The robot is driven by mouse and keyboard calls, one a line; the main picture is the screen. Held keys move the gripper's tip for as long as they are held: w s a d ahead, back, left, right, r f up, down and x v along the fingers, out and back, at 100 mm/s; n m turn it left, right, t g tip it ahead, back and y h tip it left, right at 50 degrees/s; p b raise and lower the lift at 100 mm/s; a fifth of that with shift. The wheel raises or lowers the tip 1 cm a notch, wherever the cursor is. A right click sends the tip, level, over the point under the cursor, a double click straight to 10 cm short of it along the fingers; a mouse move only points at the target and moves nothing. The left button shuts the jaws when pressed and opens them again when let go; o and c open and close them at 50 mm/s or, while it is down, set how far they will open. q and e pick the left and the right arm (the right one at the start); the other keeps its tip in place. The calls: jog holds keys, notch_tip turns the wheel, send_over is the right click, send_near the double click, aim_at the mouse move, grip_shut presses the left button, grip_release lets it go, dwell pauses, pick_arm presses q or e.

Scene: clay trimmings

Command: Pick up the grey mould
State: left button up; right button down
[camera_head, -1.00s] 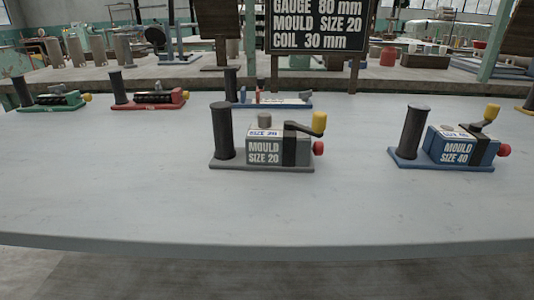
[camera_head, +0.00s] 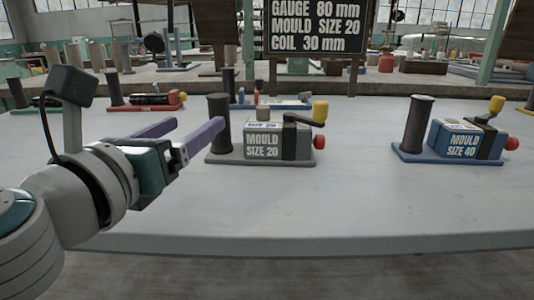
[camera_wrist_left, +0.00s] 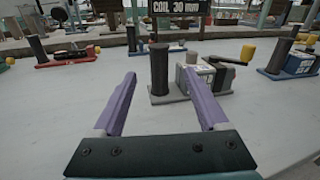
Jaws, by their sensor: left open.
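The grey mould (camera_head: 278,143), labelled "MOULD SIZE 20", stands upright on the table with a black post, a yellow-knobbed crank and a red knob. It also shows in the left wrist view (camera_wrist_left: 205,77), ahead and right of centre. My left gripper (camera_head: 190,128) is open and empty, its purple fingers pointing toward the mould. In the head view the near finger's tip overlaps the black post; I cannot tell whether they touch. In the left wrist view the post stands between the fingertips (camera_wrist_left: 158,85), farther off. My right gripper is not in view.
A blue mould (camera_head: 460,143), labelled "MOULD SIZE 40", stands to the right. A red device (camera_head: 148,102) and a green one (camera_head: 40,104) stand at the back left. Another blue device (camera_head: 275,103) stands behind the grey mould. The table's front (camera_head: 350,215) is clear.

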aim_at(213, 109)
pick_arm(q)
jog(key=shift+w+d+f+m, duration=0.1)
jog(key=shift+w+m, duration=0.4)
jog(key=b+x, duration=0.1)
jog(key=x, duration=0.3)
jog(key=shift+d, duration=0.15)
jog(key=b+x, duration=0.2)
jog(key=x, duration=0.2)
jog(key=shift+w+b, duration=0.25)
jog(key=shift+b, duration=0.05)
jog(key=shift+w, duration=0.35)
grip_shut()
jog(key=shift+r, duration=0.2)
